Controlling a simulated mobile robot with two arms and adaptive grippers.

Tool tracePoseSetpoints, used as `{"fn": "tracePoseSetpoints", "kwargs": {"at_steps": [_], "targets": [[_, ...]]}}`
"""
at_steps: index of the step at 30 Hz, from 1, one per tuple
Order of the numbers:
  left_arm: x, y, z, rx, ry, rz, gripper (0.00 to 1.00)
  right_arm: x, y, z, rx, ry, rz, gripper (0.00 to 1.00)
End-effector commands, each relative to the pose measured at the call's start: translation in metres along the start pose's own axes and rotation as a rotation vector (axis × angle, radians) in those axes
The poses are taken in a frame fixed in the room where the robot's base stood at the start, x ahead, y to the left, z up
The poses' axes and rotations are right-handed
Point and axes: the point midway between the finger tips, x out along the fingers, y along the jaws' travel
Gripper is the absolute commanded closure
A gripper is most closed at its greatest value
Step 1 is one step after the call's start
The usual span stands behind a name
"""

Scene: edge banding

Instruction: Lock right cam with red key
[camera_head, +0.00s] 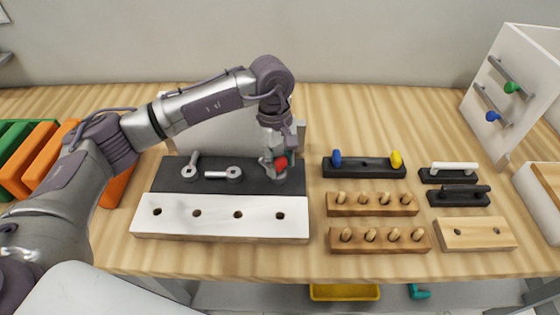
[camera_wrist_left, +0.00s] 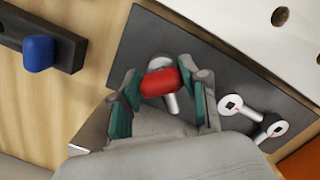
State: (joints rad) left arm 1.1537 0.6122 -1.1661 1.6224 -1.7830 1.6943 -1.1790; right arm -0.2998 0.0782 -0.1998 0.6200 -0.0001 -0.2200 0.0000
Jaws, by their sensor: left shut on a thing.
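My left gripper (camera_head: 276,164) reaches down over the right end of the dark plate (camera_head: 212,187). It is shut on the red key (camera_head: 281,162), which also shows between the fingers in the left wrist view (camera_wrist_left: 160,82). The right cam (camera_head: 278,177) is directly below the key and mostly hidden by it and the fingers. In the left wrist view a grey lever of this cam (camera_wrist_left: 172,104) sticks out beneath the key. Whether the key is seated in the cam I cannot tell. My right gripper is not in view.
Two other cams (camera_head: 234,173) (camera_head: 190,172) lie on the dark plate. A white board with holes (camera_head: 220,231) is in front. A black holder (camera_head: 365,172) carries a blue key (camera_head: 336,158) and a yellow key (camera_head: 397,159). Peg blocks (camera_head: 380,240) stand right; orange panels (camera_head: 45,160) left.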

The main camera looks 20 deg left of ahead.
Motion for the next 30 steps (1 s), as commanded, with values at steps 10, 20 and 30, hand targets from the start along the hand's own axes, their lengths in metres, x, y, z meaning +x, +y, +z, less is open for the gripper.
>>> {"fn": "tracePoseSetpoints", "kwargs": {"at_steps": [10, 20, 30], "targets": [[0.004, 0.000, -0.001, -0.001, 0.001, 0.000, 0.89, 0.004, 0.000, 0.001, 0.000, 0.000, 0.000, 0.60], [0.004, 0.000, -0.001, 0.002, 0.002, -0.001, 0.89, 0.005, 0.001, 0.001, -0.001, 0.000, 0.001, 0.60], [0.005, 0.000, -0.002, 0.090, 0.005, -0.013, 0.89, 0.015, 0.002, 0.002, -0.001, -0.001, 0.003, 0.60]]}}
